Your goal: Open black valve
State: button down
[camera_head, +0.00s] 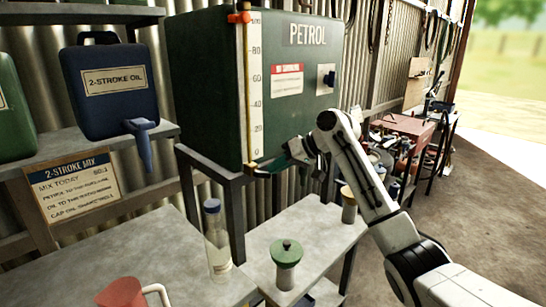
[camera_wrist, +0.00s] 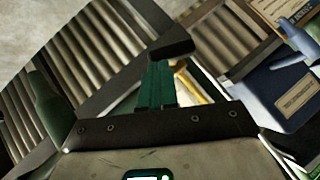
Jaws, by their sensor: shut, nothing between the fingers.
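My gripper (camera_head: 268,165) is at the lower front edge of the green petrol tank (camera_head: 205,90), by the foot of its sight gauge. Its green fingers (camera_wrist: 157,72) look closed together in the wrist view, with nothing seen between them. A black block (camera_wrist: 171,49) shows at the fingertips there; I cannot tell whether it is the black valve or whether the fingers touch it. In the head view, no black valve is clear, and the gripper hides part of the tank's bottom. A small yellow fitting (camera_head: 251,167) is left of the fingertips.
A blue 2-stroke oil can (camera_head: 110,85) stands on the left shelf. A bottle (camera_head: 216,240), a green-lidded jar (camera_head: 286,265) and a red jug (camera_head: 122,293) are on the lower benches. The tank's dark metal stand (camera_head: 236,215) is close below my gripper.

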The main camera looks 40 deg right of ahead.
jog(key=shift+d+f, duration=0.15)
jog(key=shift+f, duration=0.1)
dwell(0.4)
jog(key=shift+p, duration=0.3)
jog(key=shift+a+r+p, duration=0.3)
jog(key=shift+a+p, duration=0.2)
jog(key=shift+a, duration=0.25)
